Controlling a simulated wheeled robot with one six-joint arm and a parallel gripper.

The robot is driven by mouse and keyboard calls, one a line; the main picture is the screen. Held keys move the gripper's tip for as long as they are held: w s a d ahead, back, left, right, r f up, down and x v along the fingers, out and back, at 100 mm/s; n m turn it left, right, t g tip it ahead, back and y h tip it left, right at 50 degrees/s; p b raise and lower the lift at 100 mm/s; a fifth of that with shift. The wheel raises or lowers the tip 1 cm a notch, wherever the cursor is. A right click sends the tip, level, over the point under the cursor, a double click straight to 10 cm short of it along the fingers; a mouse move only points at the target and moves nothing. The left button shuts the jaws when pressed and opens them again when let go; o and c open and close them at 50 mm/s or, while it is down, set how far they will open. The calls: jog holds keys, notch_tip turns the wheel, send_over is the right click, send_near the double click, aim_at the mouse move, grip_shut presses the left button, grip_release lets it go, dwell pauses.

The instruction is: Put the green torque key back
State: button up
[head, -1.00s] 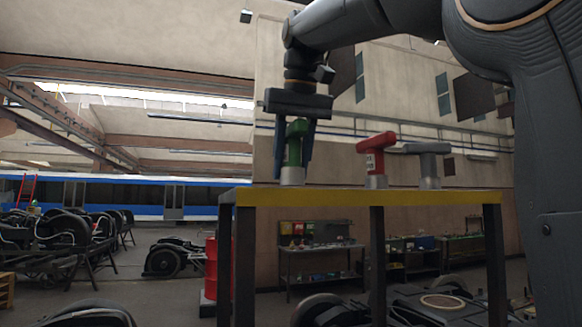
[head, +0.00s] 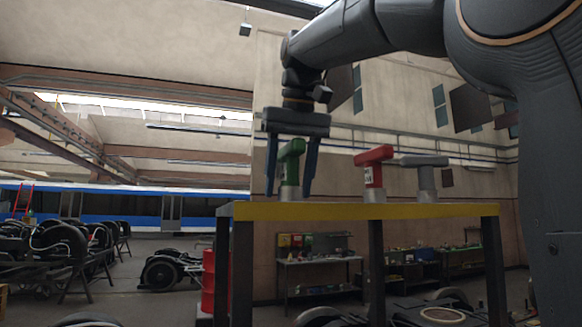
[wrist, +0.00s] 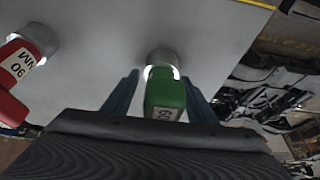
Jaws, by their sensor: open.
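The green torque key (head: 290,168) stands upright in a pale round holder on the yellow-edged table (head: 360,211), nearest the table's left end. In the wrist view the green key (wrist: 165,92) shows a label that looks like 60. My gripper (head: 291,192) points down over it with its blue fingers open, one on each side of the key. In the wrist view the gripper (wrist: 163,97) fingers stand apart from the green body, with a gap on both sides.
A red torque key (head: 374,166), labelled 90 NM in the wrist view (wrist: 16,75), stands to the right in its holder. A grey key (head: 425,172) stands further right. A red drum (head: 208,280) is below the table's left end.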

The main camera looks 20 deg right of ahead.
jog(key=v, duration=1.1)
jog(key=shift+b, duration=0.4)
jog(key=shift+s+r, duration=0.25)
jog(key=shift+r, duration=0.25)
